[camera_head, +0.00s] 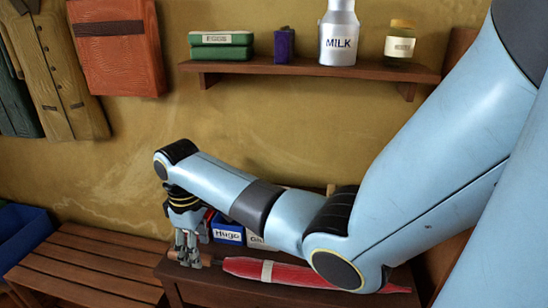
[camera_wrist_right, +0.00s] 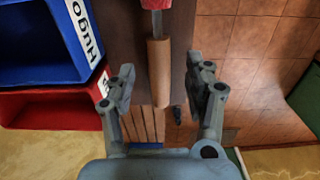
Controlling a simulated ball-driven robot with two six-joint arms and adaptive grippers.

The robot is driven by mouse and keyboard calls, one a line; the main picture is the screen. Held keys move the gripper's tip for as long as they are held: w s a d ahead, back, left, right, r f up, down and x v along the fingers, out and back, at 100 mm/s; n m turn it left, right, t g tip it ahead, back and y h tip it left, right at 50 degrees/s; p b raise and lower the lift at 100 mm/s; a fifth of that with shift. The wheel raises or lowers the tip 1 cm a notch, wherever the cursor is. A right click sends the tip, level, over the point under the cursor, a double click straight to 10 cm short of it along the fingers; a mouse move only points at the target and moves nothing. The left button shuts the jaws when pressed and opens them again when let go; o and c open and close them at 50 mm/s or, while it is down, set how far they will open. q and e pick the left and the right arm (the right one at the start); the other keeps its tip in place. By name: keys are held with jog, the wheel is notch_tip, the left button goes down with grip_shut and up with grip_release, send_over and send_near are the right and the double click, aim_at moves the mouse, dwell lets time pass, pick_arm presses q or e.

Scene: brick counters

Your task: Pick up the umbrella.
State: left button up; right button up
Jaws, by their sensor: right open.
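The red furled umbrella (camera_head: 290,273) with a white band lies on a dark wooden surface in the head view. My right arm hides part of it. My right gripper (camera_head: 188,258) points down at the umbrella's left end, by the handle. In the right wrist view, the brown wooden handle (camera_wrist_right: 159,72) lies between the two open fingers (camera_wrist_right: 164,85) of that gripper. There is a gap on each side of the handle. A bit of red umbrella shows at the top edge of that view. My left gripper is not in view.
A blue bin (camera_head: 227,232) labelled Hugo stands behind the gripper; it also shows in the wrist view (camera_wrist_right: 50,40) above a red bin (camera_wrist_right: 50,108). A slatted bench (camera_head: 95,265) is at left. A shelf (camera_head: 290,71) holds a milk can (camera_head: 338,35) and other goods.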

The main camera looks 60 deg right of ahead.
notch_tip(320, 180, down, 4)
jog(key=shift+r, duration=0.15)
jog(key=shift+c, duration=0.2)
jog(key=c, duration=0.4)
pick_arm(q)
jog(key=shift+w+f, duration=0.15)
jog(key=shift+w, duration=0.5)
pick_arm(e)
grip_shut()
